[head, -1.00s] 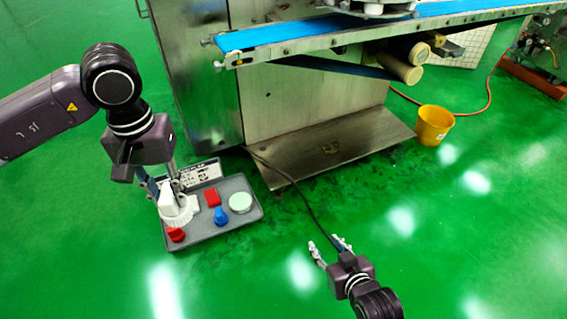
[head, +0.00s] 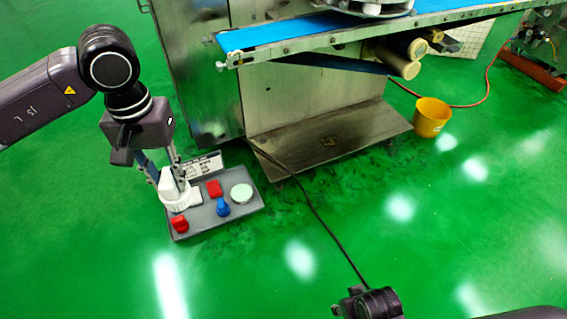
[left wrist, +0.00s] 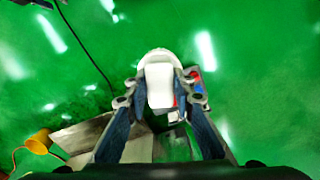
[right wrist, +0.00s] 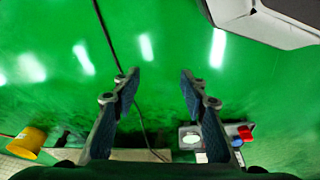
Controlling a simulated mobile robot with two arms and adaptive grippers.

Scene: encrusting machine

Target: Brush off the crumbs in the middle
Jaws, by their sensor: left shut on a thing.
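My left gripper (head: 167,173) is shut on a white tool with a blocky grip and a wide round base, likely a brush (head: 173,193). It is over the left end of a grey tray (head: 208,226); whether it touches the tray is unclear. In the left wrist view the white grip (left wrist: 159,85) sits between the two fingers. My right gripper (right wrist: 157,82) is open and empty over green floor in the right wrist view; its fingers are mostly hidden in the head view. A small brown patch (head: 328,142) lies mid-plate on the machine's steel base; I cannot tell if it is crumbs.
The tray also holds a red block (head: 214,188), a blue item (head: 222,207), a red knob (head: 180,224) and a pale green disc (head: 241,193). A blue conveyor belt (head: 290,30) overhangs the steel plate (head: 360,133). A yellow bucket (head: 432,117) and a black cable (head: 325,225) are on the floor.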

